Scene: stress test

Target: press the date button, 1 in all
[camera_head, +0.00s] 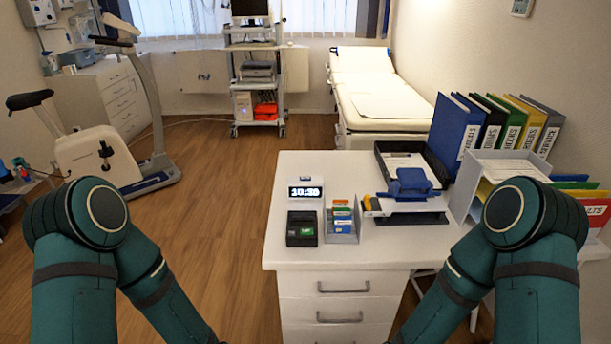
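A small white desk clock (306,191) stands near the left side of the white desk, its dark display reading about 10:39. A small bluish mark shows on its top, but I cannot tell whether it is a button or read any label. A black box-like device (302,229) sits just in front of the clock. Both my arms are in view at the lower left and lower right, but their grippers are below the frame. Nothing of mine touches the clock.
On the desk (283,251), a card holder (342,221) stands right of the black device. A black tray (407,155), a blue hole punch (411,182), a file rack (500,165) and binders fill the right. An exercise bike (98,155) stands left; the floor between is clear.

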